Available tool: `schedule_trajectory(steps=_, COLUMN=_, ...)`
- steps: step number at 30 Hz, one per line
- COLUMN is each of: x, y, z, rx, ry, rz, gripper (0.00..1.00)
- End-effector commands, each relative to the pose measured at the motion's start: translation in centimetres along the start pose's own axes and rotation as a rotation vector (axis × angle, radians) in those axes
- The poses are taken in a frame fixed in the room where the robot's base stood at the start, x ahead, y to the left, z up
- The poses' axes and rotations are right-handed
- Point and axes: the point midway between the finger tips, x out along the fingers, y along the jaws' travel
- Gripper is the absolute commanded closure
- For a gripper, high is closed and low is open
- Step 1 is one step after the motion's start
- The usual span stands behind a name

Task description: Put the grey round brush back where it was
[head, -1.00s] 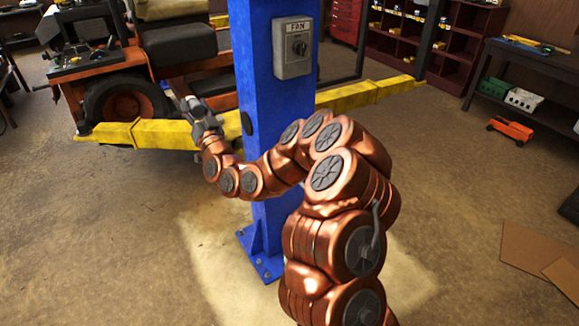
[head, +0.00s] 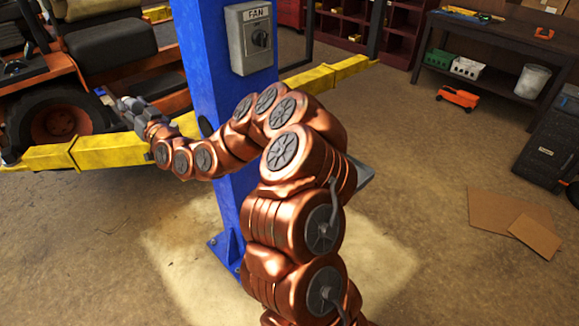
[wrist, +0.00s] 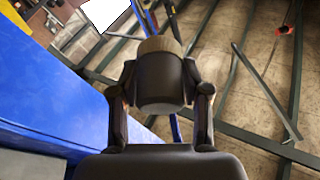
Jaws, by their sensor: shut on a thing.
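My gripper (head: 128,110) is in the head view, left of the blue post and in front of the orange mower, above the yellow lift arm. In the wrist view my gripper (wrist: 160,78) is shut on the grey round brush (wrist: 162,88), with one finger on each side. The brush looks like a dark grey cylinder with a tan band at its far end. In the head view it is too small to make out clearly at the gripper. The place where the brush was cannot be told from these frames.
The blue post (head: 205,70) with a fan switch box (head: 250,40) stands close beside my arm. The yellow lift arm (head: 75,153) runs past it under the mower (head: 65,110). A dark workbench (head: 490,70) is at right. Flat cardboard (head: 500,212) lies on otherwise open floor.

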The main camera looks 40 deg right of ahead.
Motion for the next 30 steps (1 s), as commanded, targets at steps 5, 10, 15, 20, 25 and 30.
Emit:
schedule_trajectory(steps=5, x=-1.5, y=3.9, z=0.9, rx=-0.011, ry=-0.139, rz=0.013, gripper=0.81)
schedule_trajectory(steps=10, x=-3.3, y=7.0, z=1.3, rx=-0.027, ry=-0.271, rz=0.027, gripper=0.81)
schedule_trajectory(steps=15, x=-5.6, y=9.8, z=1.7, rx=-0.045, ry=-0.406, rz=0.041, gripper=0.81)
schedule_trajectory(steps=20, x=-8.3, y=12.5, z=2.3, rx=-0.065, ry=-0.547, rz=0.058, gripper=0.81)
schedule_trajectory(steps=25, x=-11.9, y=15.4, z=2.4, rx=-0.094, ry=-0.697, rz=0.085, gripper=0.81)
schedule_trajectory(steps=30, x=-16.6, y=18.4, z=2.6, rx=-0.123, ry=-0.864, rz=0.119, gripper=0.81)
